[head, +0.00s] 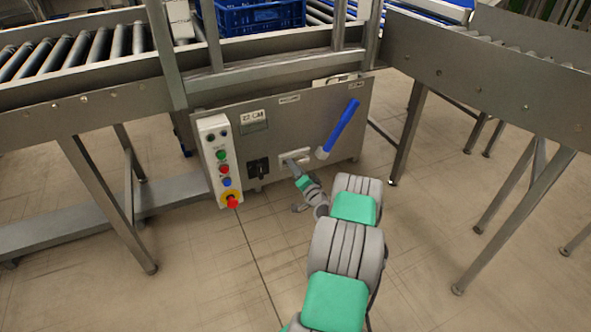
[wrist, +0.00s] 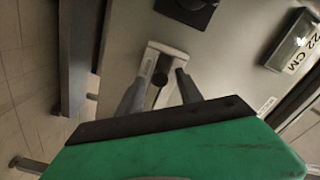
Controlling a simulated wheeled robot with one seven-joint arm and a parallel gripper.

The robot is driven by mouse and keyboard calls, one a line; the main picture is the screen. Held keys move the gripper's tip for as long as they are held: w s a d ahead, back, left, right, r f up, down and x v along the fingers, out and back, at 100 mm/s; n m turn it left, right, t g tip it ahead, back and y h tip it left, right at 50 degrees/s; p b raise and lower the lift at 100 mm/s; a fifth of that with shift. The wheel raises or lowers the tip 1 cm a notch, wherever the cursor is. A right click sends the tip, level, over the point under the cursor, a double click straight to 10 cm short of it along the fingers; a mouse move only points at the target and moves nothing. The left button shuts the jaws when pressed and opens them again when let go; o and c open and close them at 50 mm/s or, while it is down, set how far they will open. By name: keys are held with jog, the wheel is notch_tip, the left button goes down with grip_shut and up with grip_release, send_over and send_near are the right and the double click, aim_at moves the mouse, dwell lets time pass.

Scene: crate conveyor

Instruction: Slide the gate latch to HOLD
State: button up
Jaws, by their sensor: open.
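The gate latch appears to be the small pale plate (head: 296,155) low on the grey panel, partly hidden by my gripper. The wrist view shows the pale plate (wrist: 151,58) with a dark knob or slider (wrist: 162,70) on it. My gripper (head: 289,164) is at the plate. In the wrist view its two fingers (wrist: 160,78) are apart, one on each side of the dark piece. I cannot tell whether they touch it. No HOLD marking is readable.
Left of the latch are a black switch (head: 258,168) and a button box (head: 219,160) with a red emergency stop. A blue lever (head: 341,127) sticks out to the right. A "22 CM" display (head: 253,120) is above. A blue crate (head: 255,16) sits on the conveyor.

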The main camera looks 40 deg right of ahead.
grip_shut()
dwell(0.3)
dwell(1.0)
